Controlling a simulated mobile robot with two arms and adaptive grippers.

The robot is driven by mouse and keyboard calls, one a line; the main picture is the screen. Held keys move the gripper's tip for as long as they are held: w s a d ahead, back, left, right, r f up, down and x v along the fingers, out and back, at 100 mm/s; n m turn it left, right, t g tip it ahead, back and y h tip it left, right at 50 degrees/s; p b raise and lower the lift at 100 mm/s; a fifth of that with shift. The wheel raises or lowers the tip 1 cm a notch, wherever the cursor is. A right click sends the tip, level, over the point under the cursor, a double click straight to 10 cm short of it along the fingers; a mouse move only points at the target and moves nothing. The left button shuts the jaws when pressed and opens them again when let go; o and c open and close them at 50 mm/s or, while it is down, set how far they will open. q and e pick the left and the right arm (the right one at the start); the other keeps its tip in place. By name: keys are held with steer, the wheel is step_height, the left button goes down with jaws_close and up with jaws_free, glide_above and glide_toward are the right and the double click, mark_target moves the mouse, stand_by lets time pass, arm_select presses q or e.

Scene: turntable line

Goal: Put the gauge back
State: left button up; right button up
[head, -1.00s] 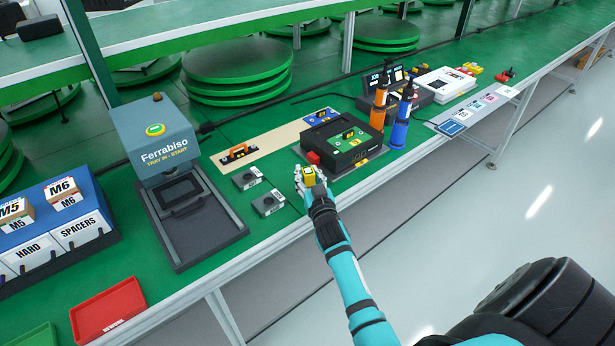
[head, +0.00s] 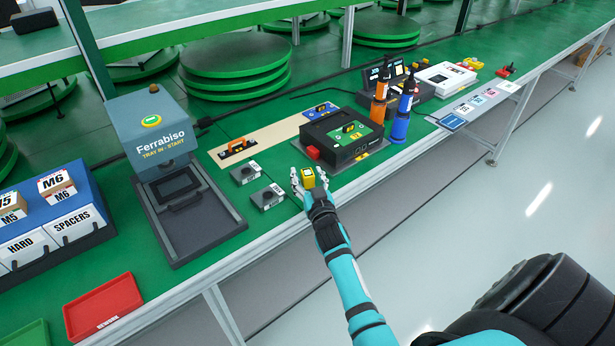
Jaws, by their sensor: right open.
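A small yellow block (head: 308,178), which may be the gauge, sits between the spread fingers of my right gripper (head: 308,183), near the front edge of the green bench. The gripper is open. I cannot tell whether the fingers touch the block, and its underside is hidden. Two grey blocks with white labels lie just left of the gripper, one farther back (head: 246,173) and one nearer (head: 268,197). An orange-handled tool (head: 237,149) lies on a beige strip (head: 272,138) behind them. My left gripper is out of view.
A black fixture with a green top (head: 345,137) and a red button (head: 313,152) stands just behind the gripper. Orange (head: 379,107) and blue (head: 401,121) bottles stand to its right. The Ferrabiso press (head: 155,130), a bin rack (head: 45,235) and a red tray (head: 104,306) are left.

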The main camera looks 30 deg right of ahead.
steer(key=shift+r, duration=0.2)
steer(key=shift+s+a+f, duration=0.1)
steer(key=shift+s, duration=0.15)
steer(key=v, duration=1.1)
steer(key=shift+s, duration=0.25)
steer(key=shift+a, duration=0.1)
